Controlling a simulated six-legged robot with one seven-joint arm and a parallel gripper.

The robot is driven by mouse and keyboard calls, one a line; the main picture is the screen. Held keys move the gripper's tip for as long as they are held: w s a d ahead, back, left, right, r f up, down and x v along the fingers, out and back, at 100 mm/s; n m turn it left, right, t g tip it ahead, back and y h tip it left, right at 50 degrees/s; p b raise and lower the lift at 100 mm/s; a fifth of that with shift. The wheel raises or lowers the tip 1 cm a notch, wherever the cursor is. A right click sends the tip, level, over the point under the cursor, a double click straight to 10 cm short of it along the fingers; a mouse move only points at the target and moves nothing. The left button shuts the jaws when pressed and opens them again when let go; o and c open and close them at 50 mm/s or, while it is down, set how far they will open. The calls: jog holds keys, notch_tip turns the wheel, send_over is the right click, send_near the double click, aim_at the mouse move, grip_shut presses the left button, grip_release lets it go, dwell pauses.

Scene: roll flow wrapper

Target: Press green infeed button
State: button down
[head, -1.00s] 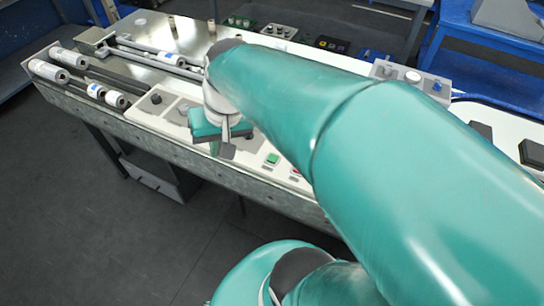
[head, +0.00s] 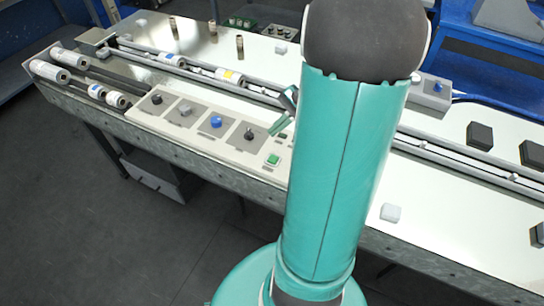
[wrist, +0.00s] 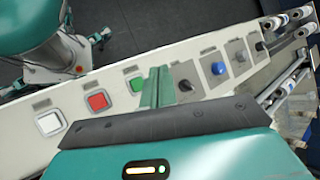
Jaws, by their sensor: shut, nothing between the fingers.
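The green button (head: 273,159) sits on the pale control panel at the front edge of the machine, in a square frame. In the head view my gripper (head: 280,125) shows only in part beside my arm, up and slightly right of the green button. A gap between fingers and panel cannot be judged.
A red button (wrist: 97,101) and a white button (wrist: 50,123) lie left of the green one in the wrist view. Dark floor lies in front.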

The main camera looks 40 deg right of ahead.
aim_at(277, 157)
jog(key=shift+f, duration=4.45)
jog(key=shift+f, duration=0.15)
jog(key=shift+f, duration=0.25)
